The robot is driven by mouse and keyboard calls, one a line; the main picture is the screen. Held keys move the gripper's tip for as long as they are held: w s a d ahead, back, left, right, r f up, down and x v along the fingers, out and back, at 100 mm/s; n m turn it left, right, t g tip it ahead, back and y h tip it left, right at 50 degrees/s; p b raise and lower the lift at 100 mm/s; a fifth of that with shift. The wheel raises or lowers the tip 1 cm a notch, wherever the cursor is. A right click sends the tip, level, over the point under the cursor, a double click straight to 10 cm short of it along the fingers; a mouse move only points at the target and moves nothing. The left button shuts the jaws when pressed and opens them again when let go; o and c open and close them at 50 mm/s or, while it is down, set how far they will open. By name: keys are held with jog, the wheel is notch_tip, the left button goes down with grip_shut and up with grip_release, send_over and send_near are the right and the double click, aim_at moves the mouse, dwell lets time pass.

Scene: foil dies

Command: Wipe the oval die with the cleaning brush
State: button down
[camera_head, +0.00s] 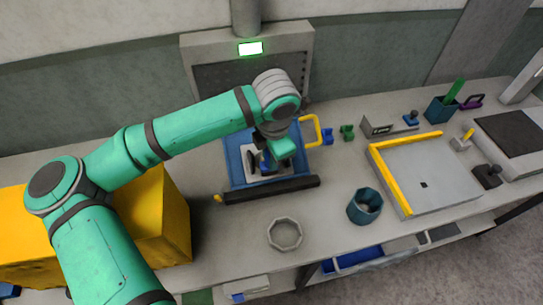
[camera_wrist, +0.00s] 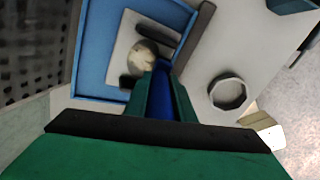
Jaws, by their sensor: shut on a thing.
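My gripper (camera_head: 266,160) is over the blue tray (camera_head: 236,172) in the head view. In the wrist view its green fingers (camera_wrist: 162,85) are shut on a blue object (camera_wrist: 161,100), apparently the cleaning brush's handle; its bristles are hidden. Just beyond the fingertips is a rounded, mottled pale-and-brown piece (camera_wrist: 146,50), perhaps the oval die, on a light plate (camera_wrist: 126,42) in the tray. The brush end is close to this piece, but I cannot tell whether they touch. Dark blocks lie on the plate beside it. The arm hides much of this in the head view.
A dark bar (camera_head: 270,190) runs along the tray's front edge. A grey ring-shaped bowl (camera_head: 285,235) and a dark blue cup (camera_head: 364,207) stand in front. A yellow-edged board (camera_head: 428,175) lies right. A press-like housing (camera_head: 200,55) stands behind; a yellow box (camera_head: 165,215) is left.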

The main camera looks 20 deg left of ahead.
jog(key=shift+w+f, duration=0.15)
jog(key=shift+f, duration=0.15)
jog(key=shift+w+r, duration=0.1)
jog(key=shift+w+a+r, duration=0.6)
jog(key=shift+w+r, duration=0.05)
jog(key=shift+w, duration=0.15)
jog(key=shift+w+a+r, duration=0.65)
jog(key=shift+w, duration=0.25)
jog(key=shift+w+a+r, duration=0.6)
jog(key=shift+w+a, duration=0.05)
jog(key=shift+w, duration=0.2)
jog(key=shift+s+d+f, duration=0.65)
jog(key=shift+s, duration=0.25)
jog(key=shift+s+d+f, duration=0.65)
jog(key=shift+s, duration=0.2)
jog(key=shift+s+d+f, duration=0.65)
jog(key=shift+s, duration=0.25)
